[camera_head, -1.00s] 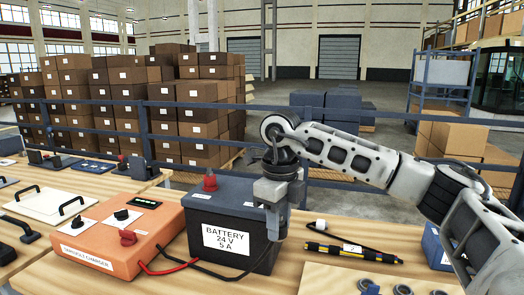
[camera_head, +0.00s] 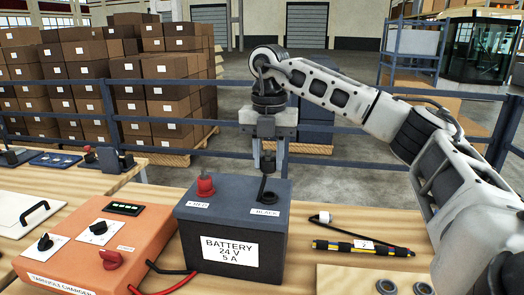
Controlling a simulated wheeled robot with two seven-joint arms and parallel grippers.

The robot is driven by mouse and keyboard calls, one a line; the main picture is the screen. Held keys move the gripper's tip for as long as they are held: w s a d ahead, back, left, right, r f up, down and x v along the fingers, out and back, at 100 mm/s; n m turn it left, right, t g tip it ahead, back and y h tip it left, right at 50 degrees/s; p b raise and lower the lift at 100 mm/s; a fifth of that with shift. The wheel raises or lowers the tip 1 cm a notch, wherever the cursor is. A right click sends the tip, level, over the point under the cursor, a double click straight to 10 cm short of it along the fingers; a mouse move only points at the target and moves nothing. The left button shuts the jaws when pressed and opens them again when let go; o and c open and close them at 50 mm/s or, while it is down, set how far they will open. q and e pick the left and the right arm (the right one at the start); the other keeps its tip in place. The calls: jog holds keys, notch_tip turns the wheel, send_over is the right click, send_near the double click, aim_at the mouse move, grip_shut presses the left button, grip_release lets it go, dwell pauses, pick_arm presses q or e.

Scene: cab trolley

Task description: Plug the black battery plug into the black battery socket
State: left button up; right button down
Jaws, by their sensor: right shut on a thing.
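The dark grey battery (camera_head: 235,262), labelled 24 V 5 A, stands on the wooden bench. A red plug (camera_head: 205,186) stands upright on its top beside the RED label. The black battery socket (camera_head: 267,196) is at the right of the top, by the BLACK label. My right gripper (camera_head: 269,162) points down over the socket, shut on a small black piece, apparently the black battery plug (camera_head: 268,163). A thin dark curve shows between plug and socket; I cannot tell whether they touch. My left gripper is not in view.
The orange charger (camera_head: 90,250) with knobs stands left of the battery, with a red cable (camera_head: 165,270) running toward the battery. A black and yellow tool (camera_head: 360,247) and a pale board with rings (camera_head: 350,280) lie at right. A blue railing (camera_head: 345,135) runs behind the bench.

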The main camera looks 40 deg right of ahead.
aim_at(269, 174)
jog(key=shift+s+f, duration=0.15)
jog(key=shift+f, duration=1.85)
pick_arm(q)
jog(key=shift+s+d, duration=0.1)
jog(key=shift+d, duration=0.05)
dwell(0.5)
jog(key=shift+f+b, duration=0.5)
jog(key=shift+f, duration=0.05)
pick_arm(e)
jog(key=shift+f, duration=1.05)
jog(key=c, duration=1)
grip_release()
jog(key=shift+r, duration=0.1)
